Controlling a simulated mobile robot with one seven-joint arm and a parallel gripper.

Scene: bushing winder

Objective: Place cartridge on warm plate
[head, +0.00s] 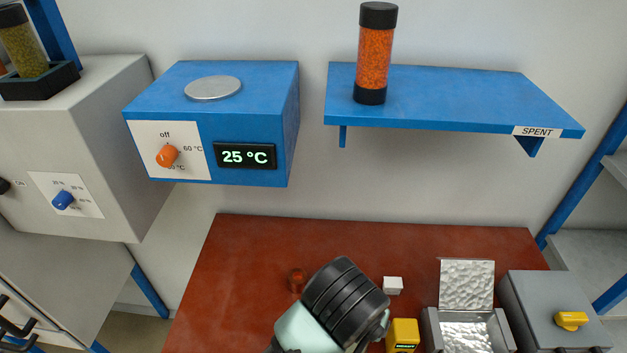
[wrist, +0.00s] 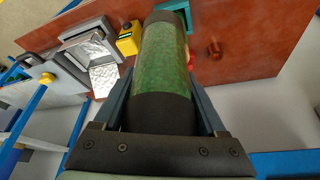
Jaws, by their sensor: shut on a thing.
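The warm plate is a round silver disc (head: 213,88) on top of a blue wall box (head: 190,110) in the head view; nothing stands on it. The box display reads 25 °C, and its orange knob (head: 167,155) sits among labels off and 60 °C. My gripper (wrist: 160,90) is shut on a cartridge (wrist: 163,62) with black end caps and green granules, which lies lengthwise between the fingers in the wrist view. In the head view my arm is at bottom centre; gripper and held cartridge are hidden there. Another cartridge (head: 374,55), filled orange, stands upright on the shelf.
A blue shelf (head: 450,95) marked SPENT is right of the blue box. Below are a red-brown bench (head: 250,260), an open metal box (head: 467,330), a yellow device (head: 403,335) and a grey box (head: 550,310). A grey cabinet (head: 75,150) stands left.

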